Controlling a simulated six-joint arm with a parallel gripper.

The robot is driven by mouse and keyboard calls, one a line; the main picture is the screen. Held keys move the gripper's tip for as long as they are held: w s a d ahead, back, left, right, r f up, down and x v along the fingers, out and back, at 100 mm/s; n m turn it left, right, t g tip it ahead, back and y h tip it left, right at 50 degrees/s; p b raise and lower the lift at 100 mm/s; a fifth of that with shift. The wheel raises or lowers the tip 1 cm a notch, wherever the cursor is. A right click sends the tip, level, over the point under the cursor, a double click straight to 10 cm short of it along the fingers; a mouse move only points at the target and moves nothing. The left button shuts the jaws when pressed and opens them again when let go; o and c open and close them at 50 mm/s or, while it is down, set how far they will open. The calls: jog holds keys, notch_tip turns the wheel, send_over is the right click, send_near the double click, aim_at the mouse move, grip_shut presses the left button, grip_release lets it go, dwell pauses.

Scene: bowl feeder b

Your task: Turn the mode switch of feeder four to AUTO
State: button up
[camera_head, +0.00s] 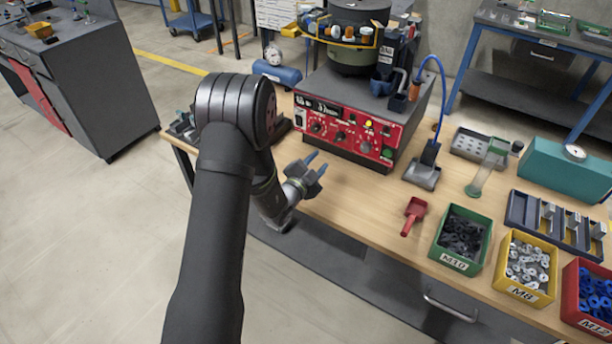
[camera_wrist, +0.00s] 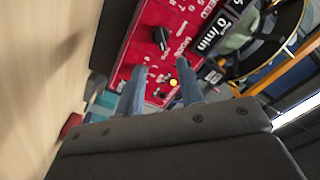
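The feeder's control box has a red front panel (camera_head: 345,130) and stands on the bench. The mode switch is a black knob (camera_wrist: 160,37) beside the word MODE in the wrist view. In the head view it seems to be the middle knob (camera_head: 340,136). The AUTO mark and the switch's setting are too small to read. My gripper (camera_head: 317,164) is in front of the panel's lower left, apart from it. In the wrist view its two blue-grey fingers (camera_wrist: 161,85) are spread with nothing between them. The knob lies beyond their tips.
A yellow lamp (camera_head: 368,124) is lit on the panel. Green (camera_head: 462,238), yellow and red bins hold small parts. Bench top before the panel is clear.

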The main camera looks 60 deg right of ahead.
aim_at(337, 141)
jog(key=a, duration=0.6)
jog(key=shift+a, duration=0.25)
jog(key=d, duration=1.7)
jog(key=shift+d, duration=0.25)
